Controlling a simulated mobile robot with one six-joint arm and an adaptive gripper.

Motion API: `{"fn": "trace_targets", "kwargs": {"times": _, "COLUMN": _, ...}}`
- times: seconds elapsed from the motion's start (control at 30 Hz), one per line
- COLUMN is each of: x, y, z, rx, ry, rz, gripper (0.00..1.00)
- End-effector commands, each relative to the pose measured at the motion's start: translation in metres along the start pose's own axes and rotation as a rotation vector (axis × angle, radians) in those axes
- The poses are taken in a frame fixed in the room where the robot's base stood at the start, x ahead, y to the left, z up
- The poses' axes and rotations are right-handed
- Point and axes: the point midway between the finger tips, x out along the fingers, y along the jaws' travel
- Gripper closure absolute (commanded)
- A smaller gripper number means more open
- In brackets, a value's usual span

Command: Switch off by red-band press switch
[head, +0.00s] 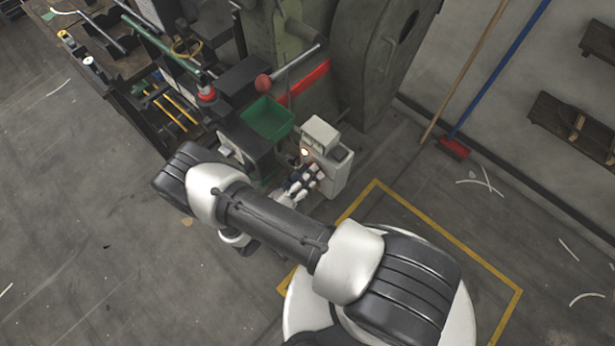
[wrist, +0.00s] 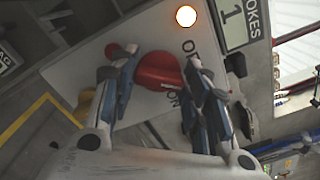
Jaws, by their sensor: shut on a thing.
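The press with the red band (head: 305,84) stands at the top middle of the head view. A pale control box (head: 340,178) stands in front of it. In the wrist view its tilted panel (wrist: 75,75) carries a red switch knob (wrist: 158,72), with the lettering OF and ON partly visible beside it. A round lamp (wrist: 186,16) on the panel glows. My gripper (head: 307,179) is at the box's front. In the wrist view my gripper (wrist: 158,66) has its fingers on both sides of the red knob, shut on it. The fingers partly hide the lettering.
A counter marked STROKES (wrist: 233,22) reads 1. A small red button (wrist: 113,50) and a yellow part (wrist: 84,106) lie left of the fingers. A green bin (head: 266,120) is left of the box. Yellow floor lines (head: 450,237) and a broom (head: 453,149) are at right.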

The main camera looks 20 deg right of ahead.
Motion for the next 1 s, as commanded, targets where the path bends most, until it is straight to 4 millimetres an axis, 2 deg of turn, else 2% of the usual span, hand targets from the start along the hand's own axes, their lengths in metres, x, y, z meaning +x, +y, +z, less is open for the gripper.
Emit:
{"fn": "trace_targets", "kwargs": {"times": 0.5, "x": 0.0001, "y": 0.002, "z": -0.0018, "rx": -0.463, "ry": 0.003, "rz": 0.002, "gripper": 0.81}}
{"fn": "trace_targets", "kwargs": {"times": 0.73, "x": 0.0001, "y": 0.0023, "z": -0.0021, "rx": -0.601, "ry": 0.003, "rz": 0.002, "gripper": 0.81}}
{"fn": "trace_targets", "kwargs": {"times": 1.0, "x": 0.0001, "y": 0.0026, "z": -0.0024, "rx": -0.682, "ry": 0.003, "rz": 0.002, "gripper": 0.81}}
